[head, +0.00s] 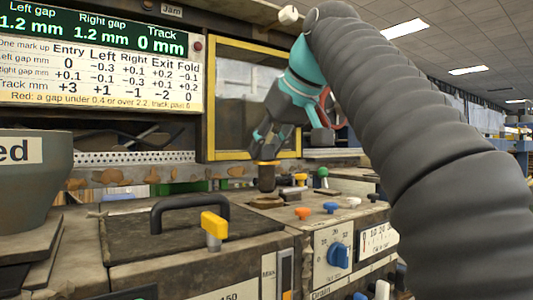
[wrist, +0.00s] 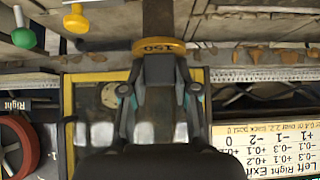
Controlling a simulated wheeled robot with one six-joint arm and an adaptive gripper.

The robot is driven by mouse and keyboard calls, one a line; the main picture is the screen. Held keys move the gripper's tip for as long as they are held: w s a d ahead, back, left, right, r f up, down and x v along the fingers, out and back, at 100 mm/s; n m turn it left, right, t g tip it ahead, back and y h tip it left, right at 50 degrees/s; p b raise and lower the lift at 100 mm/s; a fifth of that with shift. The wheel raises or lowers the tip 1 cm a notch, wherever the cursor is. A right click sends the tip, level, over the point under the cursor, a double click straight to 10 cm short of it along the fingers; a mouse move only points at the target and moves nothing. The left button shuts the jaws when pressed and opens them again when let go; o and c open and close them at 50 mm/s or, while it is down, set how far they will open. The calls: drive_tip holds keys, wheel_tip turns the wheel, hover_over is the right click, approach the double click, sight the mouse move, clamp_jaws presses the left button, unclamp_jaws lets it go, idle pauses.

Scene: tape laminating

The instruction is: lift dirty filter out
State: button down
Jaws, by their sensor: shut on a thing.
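The dirty filter (head: 267,178) is a dark brown cylinder with a yellow-orange cap. It stands upright just above a round brown-rimmed opening (head: 266,203) in the machine top; whether its lower end is clear of the opening is hard to tell. My gripper (head: 266,150) is above it, pointing down, shut on its cap end. The filter's far end is cut off there.
A black handle (head: 190,208) and yellow knob (head: 214,226) sit on the lid to the left. Small orange, blue, white and green knobs stand right of the opening. A yellow-framed window (head: 211,100) is behind my gripper. A grey bin (head: 35,185) stands far left.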

drive_tip(key=shift+r, duration=0.25)
drive_tip(key=s+d+b, duration=0.2)
drive_tip(key=s+d, duration=0.8)
drive_tip(key=s, duration=0.5)
